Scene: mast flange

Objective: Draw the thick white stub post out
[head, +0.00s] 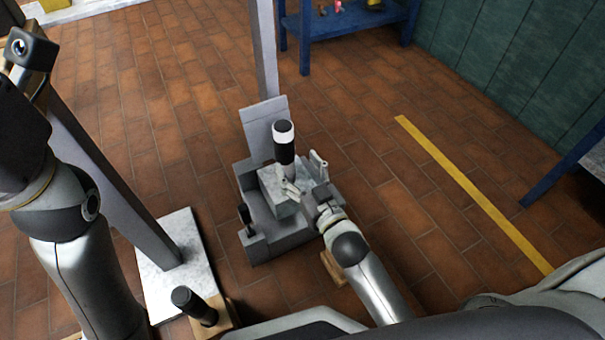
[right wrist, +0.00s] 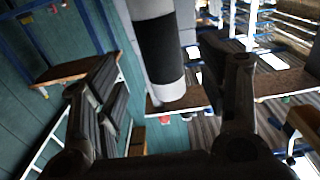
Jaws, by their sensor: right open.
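The thick stub post (head: 284,142) stands upright on a pale marbled block in the grey fixture (head: 270,239). It has a white top, a black middle band and a pale lower part. In the right wrist view the post (right wrist: 160,50) shows large between the finger lines, its white end toward the palm. My right gripper (head: 304,173) is open beside the post, low on its right side, with a finger on either side. No finger contact is clear. My left arm is at the left edge; its fingers are not seen.
A grey mast on a marbled base plate (head: 178,232) stands left of the fixture. A black-topped peg (head: 194,306) on a wooden block is in front. A blue bench (head: 345,22) is behind. The brick floor right of the fixture is clear to the yellow line (head: 470,190).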

